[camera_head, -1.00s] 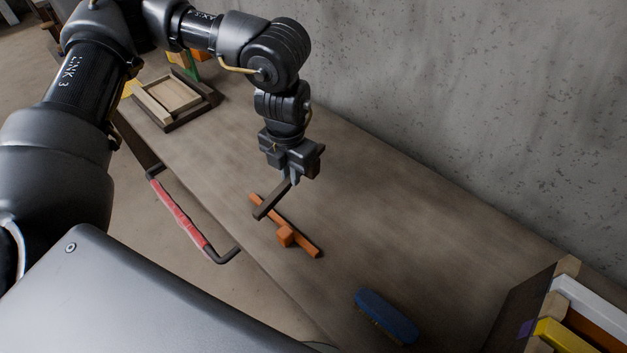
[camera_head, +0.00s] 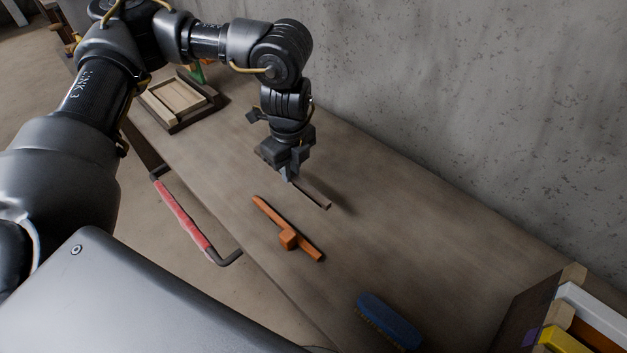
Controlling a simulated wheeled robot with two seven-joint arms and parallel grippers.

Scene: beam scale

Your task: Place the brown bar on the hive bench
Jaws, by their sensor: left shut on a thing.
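My left gripper (camera_head: 288,174) points down over the middle of the hive bench (camera_head: 400,225) and is shut on the brown bar (camera_head: 313,194). The bar is dark and thin; its right end sticks out to the lower right of the fingers, and the gripper hides part of it. The bar looks close to the bench top, but I cannot tell whether it touches. My right gripper is out of view.
An orange bar with a block (camera_head: 288,239) lies just in front of the brown bar. A blue brush (camera_head: 388,319) lies nearer. A wooden frame tray (camera_head: 212,103) is at the far left, a box with coloured bars (camera_head: 529,306) at the lower right. A red handle (camera_head: 183,214) runs along the front edge.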

